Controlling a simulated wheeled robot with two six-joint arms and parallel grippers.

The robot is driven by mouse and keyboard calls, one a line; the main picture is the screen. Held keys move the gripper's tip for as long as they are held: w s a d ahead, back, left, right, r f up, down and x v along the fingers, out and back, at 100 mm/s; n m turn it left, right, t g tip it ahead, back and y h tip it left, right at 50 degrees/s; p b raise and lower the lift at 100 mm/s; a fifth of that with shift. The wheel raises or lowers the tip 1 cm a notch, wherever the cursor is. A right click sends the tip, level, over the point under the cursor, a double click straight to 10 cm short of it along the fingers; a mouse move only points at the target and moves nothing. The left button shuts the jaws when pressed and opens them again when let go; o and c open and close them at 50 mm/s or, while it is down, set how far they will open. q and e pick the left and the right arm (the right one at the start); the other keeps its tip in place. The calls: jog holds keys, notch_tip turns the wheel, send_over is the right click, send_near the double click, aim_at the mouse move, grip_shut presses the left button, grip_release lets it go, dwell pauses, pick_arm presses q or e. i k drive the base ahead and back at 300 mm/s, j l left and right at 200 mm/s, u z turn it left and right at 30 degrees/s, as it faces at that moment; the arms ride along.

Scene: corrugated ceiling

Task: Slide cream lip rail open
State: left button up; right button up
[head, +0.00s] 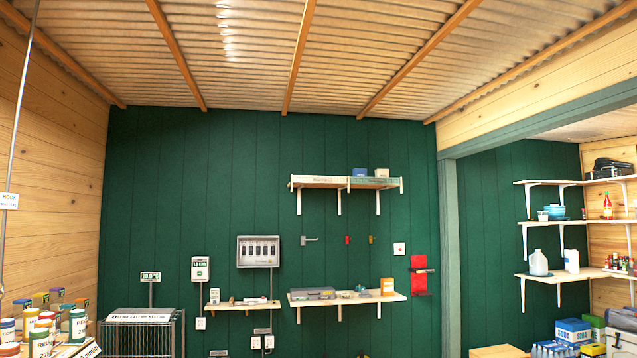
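A wall shelf (345,187) with a pale lip along its front edge hangs on the green back wall, right of the picture's middle. A blue box (360,172) and a cream-topped box (381,173) stand on the shelf's right part. Neither of my grippers is in view.
A lower shelf (335,301) holds a grey case (314,294) and an orange box (387,286). A grey panel box (258,251) hangs to the left. Paint cans (77,325) crowd the lower left, beside a wire cage (138,335). An opening with more shelves lies at right.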

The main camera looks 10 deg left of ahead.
aim_at(297, 178)
jog(key=i+u, duration=0.25)
jog(key=i, duration=5.1)
jog(key=i+j+z, duration=0.1)
jog(key=i+z, duration=0.2)
jog(key=i, duration=0.25)
jog(key=i+j+z, duration=0.25)
jog(key=i, duration=0.25)
